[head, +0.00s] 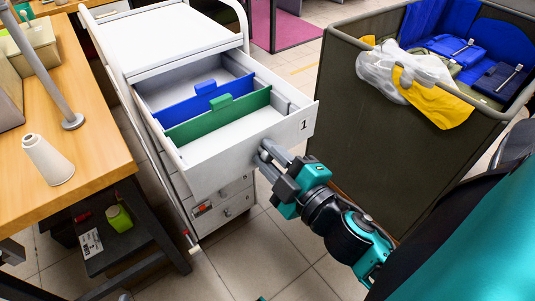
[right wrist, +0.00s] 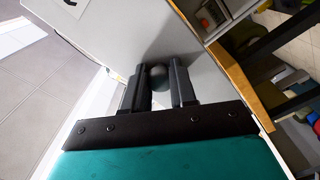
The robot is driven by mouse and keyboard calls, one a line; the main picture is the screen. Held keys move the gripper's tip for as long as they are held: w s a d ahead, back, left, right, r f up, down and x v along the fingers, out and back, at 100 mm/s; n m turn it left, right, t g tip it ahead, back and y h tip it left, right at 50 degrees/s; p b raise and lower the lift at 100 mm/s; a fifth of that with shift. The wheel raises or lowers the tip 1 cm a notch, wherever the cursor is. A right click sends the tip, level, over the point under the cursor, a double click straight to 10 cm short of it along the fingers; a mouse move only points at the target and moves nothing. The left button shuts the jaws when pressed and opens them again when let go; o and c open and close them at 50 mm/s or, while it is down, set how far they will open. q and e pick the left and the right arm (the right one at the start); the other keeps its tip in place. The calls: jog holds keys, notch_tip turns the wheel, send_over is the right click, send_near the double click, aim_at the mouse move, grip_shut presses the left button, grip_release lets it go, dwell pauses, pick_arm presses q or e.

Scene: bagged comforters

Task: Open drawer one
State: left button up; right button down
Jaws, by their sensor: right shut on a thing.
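Drawer one (head: 291,128), the top drawer of a white cabinet (head: 165,32), is pulled well out and bears the number 1 on its front. Inside it stand a blue divider (head: 190,104) and a green divider (head: 215,119); its compartments look empty. My right gripper (head: 264,152) is at the drawer front, shut on the round knob. In the right wrist view, the grey knob (right wrist: 158,77) sits between the two dark fingers (right wrist: 158,88). My left gripper is not in view.
A wooden table (head: 85,140) with a white cone (head: 47,160) stands close on the left. A large dark bin (head: 375,130) with blue bags (head: 455,52) stands on the right. More drawers (head: 222,205) lie below; tiled floor is open in front.

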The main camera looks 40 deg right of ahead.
jog(key=c, duration=0.9)
grip_release()
jog(key=shift+s+f, duration=0.15)
jog(key=shift+s, duration=0.4)
jog(key=s+b, duration=0.1)
jog(key=s, duration=0.5)
jog(key=shift+s+d+b, duration=0.15)
jog(key=shift+s+b, duration=0.05)
jog(key=shift+b, duration=0.1)
jog(key=shift+w, duration=0.1)
